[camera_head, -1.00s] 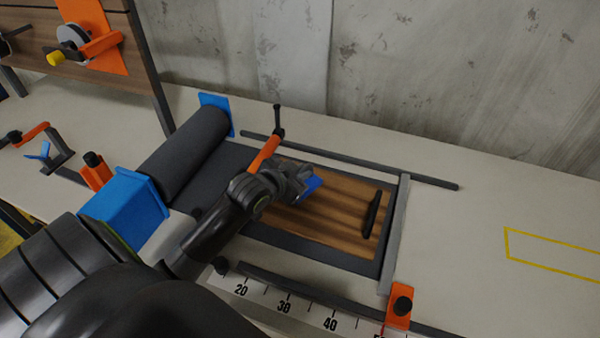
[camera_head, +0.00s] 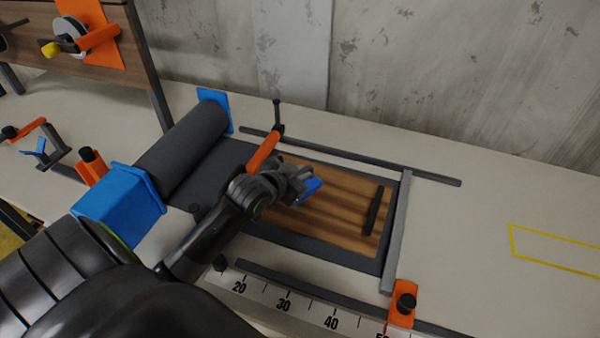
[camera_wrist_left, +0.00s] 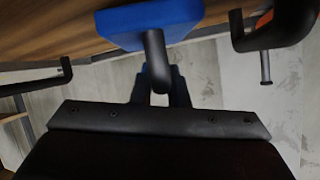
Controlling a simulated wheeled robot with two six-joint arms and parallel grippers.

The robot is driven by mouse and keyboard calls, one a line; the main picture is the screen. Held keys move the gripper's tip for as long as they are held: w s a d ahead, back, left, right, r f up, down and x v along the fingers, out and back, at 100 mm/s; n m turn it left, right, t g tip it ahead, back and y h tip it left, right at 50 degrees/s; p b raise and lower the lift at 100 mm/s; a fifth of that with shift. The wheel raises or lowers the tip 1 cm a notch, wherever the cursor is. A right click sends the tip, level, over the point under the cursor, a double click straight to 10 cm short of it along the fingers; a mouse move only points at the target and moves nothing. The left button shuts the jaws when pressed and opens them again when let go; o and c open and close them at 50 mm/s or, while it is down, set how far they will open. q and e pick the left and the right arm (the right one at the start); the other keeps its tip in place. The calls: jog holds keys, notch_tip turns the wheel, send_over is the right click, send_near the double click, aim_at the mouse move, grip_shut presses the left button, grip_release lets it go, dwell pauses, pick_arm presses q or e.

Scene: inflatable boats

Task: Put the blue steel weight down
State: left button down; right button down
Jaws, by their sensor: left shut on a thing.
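The blue steel weight (camera_head: 311,190) is a small blue block with a dark handle. It is over the brown wooden board (camera_head: 335,222), near the board's far left part. My left gripper (camera_head: 298,180) is shut on its handle. In the left wrist view the blue weight (camera_wrist_left: 150,22) shows at the top against the wood, with its dark handle running to the gripper (camera_wrist_left: 160,95). I cannot tell whether its underside touches the board. The fingers partly hide the weight in the head view. My right gripper is not in view.
An orange-handled clamp (camera_head: 263,152) stands just behind my gripper. A black bar handle (camera_head: 374,210) is on the board's right part. A dark roll (camera_head: 182,150) lies left, grey rails (camera_head: 395,235) frame the board, and a ruler (camera_head: 310,312) runs in front.

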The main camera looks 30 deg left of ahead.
pick_arm(q)
jog(key=shift+f, duration=0.15)
jog(key=c, duration=1.3)
grip_release()
jog(key=shift+c, duration=0.2)
jog(key=shift+s+f, duration=0.1)
jog(key=shift+f, duration=0.15)
jog(key=p+v, duration=0.1)
jog(key=v, duration=1.6)
jog(key=shift+s+r+p, duration=0.2)
jog(key=shift+p, duration=0.15)
